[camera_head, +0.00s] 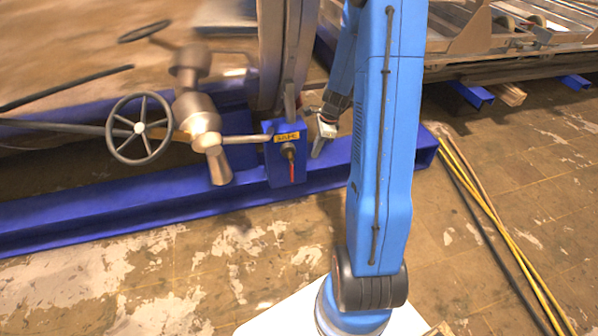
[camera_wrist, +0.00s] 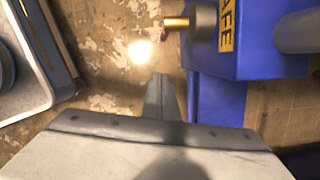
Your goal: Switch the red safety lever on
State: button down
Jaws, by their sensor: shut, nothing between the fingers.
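The red safety lever (camera_head: 291,168) is on the front face of a blue box (camera_head: 272,165). In the head view it hangs down below a yellow label (camera_head: 287,137). In the wrist view, a brass rod (camera_wrist: 177,22) juts left from a grey round base at the top, with a small dark red bit by its end. The label (camera_wrist: 226,25) there shows "AFE". My gripper (camera_head: 318,150) is just right of the box, apart from the lever. In the wrist view its fingers (camera_wrist: 160,98) are together and empty, below the rod and beside the blue structure.
A spoked handwheel (camera_head: 140,128) and metal valve body (camera_head: 199,115) stand left of the box. A blue beam (camera_head: 110,205) runs along the floor behind and under the box. Yellow and black cables (camera_head: 485,210) lie on the floor at right. Floor in front is clear.

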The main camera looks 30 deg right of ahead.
aim_at(292, 173)
jog(key=w+a+f, duration=0.3)
jog(key=a+f, duration=0.2)
jog(key=f, duration=0.4)
jog(key=shift+a+f, duration=0.3)
jog(key=shift+a, duration=0.05)
dwell(0.3)
